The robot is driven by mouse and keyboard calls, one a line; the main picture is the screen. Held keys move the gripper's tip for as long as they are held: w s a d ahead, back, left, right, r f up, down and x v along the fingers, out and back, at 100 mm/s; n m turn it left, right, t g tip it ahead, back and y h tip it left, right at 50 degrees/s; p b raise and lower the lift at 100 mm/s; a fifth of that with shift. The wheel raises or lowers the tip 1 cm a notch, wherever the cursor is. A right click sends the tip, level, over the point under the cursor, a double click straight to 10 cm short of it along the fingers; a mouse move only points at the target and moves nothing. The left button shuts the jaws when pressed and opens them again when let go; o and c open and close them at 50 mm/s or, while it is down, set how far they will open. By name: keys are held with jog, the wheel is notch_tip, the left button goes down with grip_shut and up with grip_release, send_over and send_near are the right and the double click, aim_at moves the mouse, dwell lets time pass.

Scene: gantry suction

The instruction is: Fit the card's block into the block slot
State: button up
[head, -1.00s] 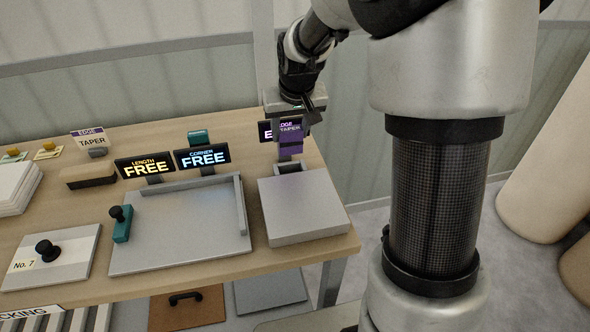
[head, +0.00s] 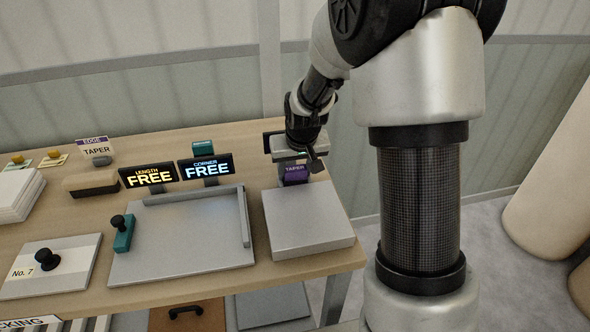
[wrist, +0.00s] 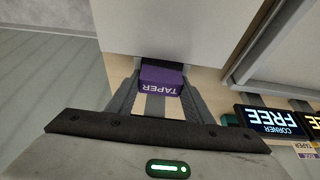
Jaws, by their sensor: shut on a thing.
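The purple block (head: 296,175), lettered TAPER, is in my gripper (head: 293,168) at the back edge of a grey box (head: 308,220). In the wrist view the block (wrist: 162,82) sits between both fingers of my gripper (wrist: 160,80), its far end at the box's edge (wrist: 180,30). The slot at the back of that box is hidden by the block and gripper, so I cannot tell how far in the block is. The card (head: 95,147), reading EDGE TAPER, stands at the back left with a grey block at its foot.
Signs reading LENGTH FREE (head: 149,177) and CORNER FREE (head: 206,168) stand left of the gripper. A grey fence plate (head: 185,245) with a teal knobbed block (head: 123,235) lies left of the box. A dark display behind my gripper is mostly hidden.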

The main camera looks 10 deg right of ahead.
jog(key=o, duration=1.1)
